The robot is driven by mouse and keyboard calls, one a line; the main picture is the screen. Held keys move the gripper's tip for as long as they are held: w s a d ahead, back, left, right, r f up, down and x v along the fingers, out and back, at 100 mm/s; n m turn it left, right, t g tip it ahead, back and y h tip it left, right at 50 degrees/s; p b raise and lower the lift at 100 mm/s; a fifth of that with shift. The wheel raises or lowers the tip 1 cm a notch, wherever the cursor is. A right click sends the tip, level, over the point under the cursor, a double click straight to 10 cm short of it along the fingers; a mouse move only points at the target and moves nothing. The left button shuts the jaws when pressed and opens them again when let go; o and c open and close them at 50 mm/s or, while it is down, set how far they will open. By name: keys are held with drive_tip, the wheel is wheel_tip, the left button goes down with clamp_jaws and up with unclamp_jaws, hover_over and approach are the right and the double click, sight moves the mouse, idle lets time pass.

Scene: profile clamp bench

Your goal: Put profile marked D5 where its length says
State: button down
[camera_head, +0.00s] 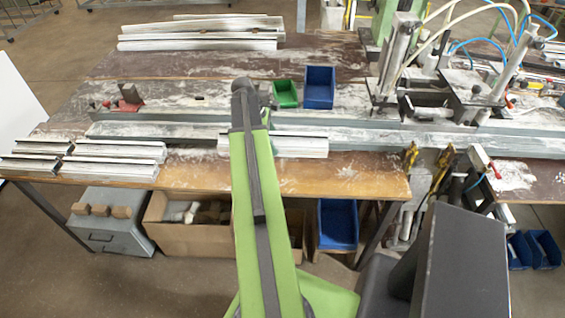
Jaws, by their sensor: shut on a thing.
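My green arm reaches up the middle of the picture over the bench, ending in a dark joint. My gripper's fingers are hidden behind the arm. A short pale profile (300,146) shows on both sides of the arm, along the front of the metal rail. Whether it is held or resting cannot be told. Several short profiles lie at the front left of the bench in two groups, one nearer the middle (120,150) and one farther left (40,147). No mark such as D5 is readable on any profile.
Long profiles (200,37) lie at the back left. A green bin (286,94) and a blue bin (319,87) stand behind the rail (360,136). A clamp machine (470,95) with hoses fills the right. Bare wood (365,178) shows at the front edge.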

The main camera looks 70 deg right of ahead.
drive_tip(key=s+d, duration=1.2)
drive_tip(key=s, duration=0.3)
drive_tip(key=w+a+f+b, duration=0.1)
drive_tip(key=a+f+b, duration=0.1)
drive_tip(key=a, duration=0.1)
drive_tip(key=w+a+f+b, duration=0.2)
drive_tip(key=a+f+b, duration=0.1)
drive_tip(key=a, duration=0.1)
drive_tip(key=w+a+f+b, duration=0.1)
drive_tip(key=a+f+b, duration=0.1)
drive_tip(key=a, duration=0.1)
drive_tip(key=shift+w+a+f, duration=0.15)
drive_tip(key=shift+w+f, duration=0.05)
drive_tip(key=shift+f, duration=0.05)
drive_tip(key=shift+w+a, duration=0.1)
drive_tip(key=shift+a, duration=0.1)
wheel_tip(320, 180, down, 4)
drive_tip(key=b, duration=0.4)
drive_tip(key=shift+f+b, duration=0.2)
drive_tip(key=shift+b, duration=0.15)
drive_tip(key=shift+r, duration=0.25)
drive_tip(key=shift+f, duration=0.2)
drive_tip(key=shift+c, duration=1.6)
unclamp_jaws()
drive_tip(key=shift+r, duration=0.1)
